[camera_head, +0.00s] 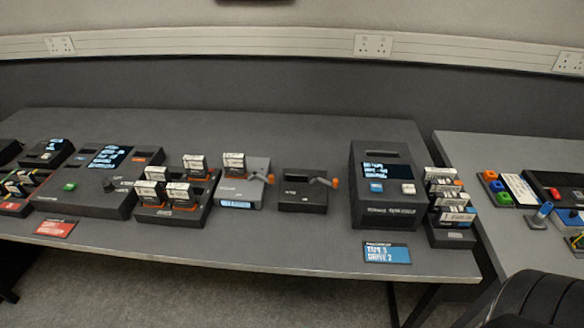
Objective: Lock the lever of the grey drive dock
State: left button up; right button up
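The grey drive dock (257,190) stands on the long grey table, left of a black dock. A white-labelled cartridge (235,163) sits upright in its back left part. A blue lit label shows on the dock's front. Neither of my grippers is in view.
The black dock (303,195) has a similar orange-tipped lever (333,183) and looks empty. A cartridge rack (170,214) stands to the left, a large console (90,190) beyond it. A black box with a screen (385,205) stands right. The table's front strip is mostly clear.

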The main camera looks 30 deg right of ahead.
aim_at(270, 181)
jog(key=l+z, duration=0.1)
jog(key=z, duration=0.65)
jog(key=i+l+u, duration=0.15)
jog(key=u, duration=0.2)
jog(key=i+l+u, duration=0.1)
jog(key=u, duration=0.2)
jog(key=l, duration=0.1)
